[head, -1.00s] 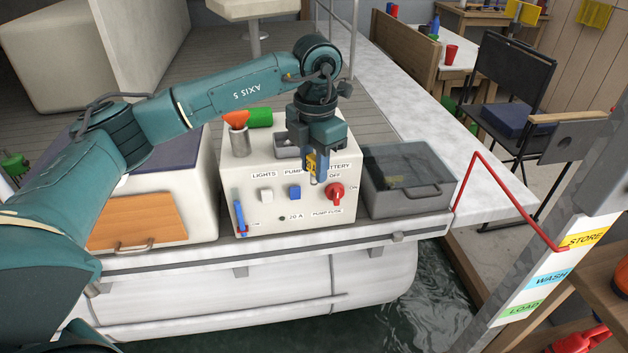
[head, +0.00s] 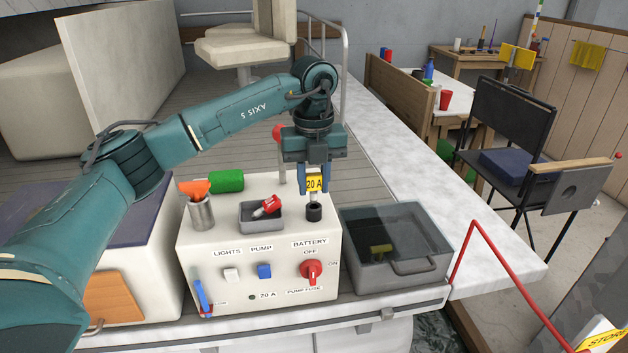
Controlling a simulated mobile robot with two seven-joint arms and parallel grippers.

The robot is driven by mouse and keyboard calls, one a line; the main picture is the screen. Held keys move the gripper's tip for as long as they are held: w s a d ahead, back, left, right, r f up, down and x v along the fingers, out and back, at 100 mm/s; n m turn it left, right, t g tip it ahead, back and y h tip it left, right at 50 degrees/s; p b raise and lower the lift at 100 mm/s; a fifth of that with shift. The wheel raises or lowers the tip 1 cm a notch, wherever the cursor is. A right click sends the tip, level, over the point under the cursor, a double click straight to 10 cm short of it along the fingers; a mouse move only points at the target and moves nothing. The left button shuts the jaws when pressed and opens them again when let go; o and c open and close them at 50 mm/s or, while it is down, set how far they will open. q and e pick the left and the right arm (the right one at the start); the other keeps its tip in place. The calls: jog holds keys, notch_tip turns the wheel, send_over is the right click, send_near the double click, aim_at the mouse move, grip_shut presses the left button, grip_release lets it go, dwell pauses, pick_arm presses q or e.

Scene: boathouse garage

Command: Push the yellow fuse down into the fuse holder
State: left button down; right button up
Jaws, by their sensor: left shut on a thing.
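The yellow fuse (head: 314,183), marked 20 A, is between the blue fingers of my left gripper (head: 314,186), which is shut on it. The gripper points down over the right part of the white switch box's top. The black round fuse holder (head: 314,212) stands on that top, directly below the fuse in the picture. The fuse looks upright; I cannot tell whether its lower end touches the holder. My right gripper is not in view.
On the white box (head: 210,245) are a grey tray (head: 262,222) with a red item, a metal cup (head: 201,213) with an orange-topped thing, and a green cylinder (head: 227,181). A red battery switch (head: 311,271) is on the front.

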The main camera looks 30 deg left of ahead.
pick_arm(q)
jog(key=shift+f+b, duration=0.7)
jog(key=shift+f, duration=0.85)
jog(key=shift+f, duration=0.15)
jog(key=shift+f, duration=0.3)
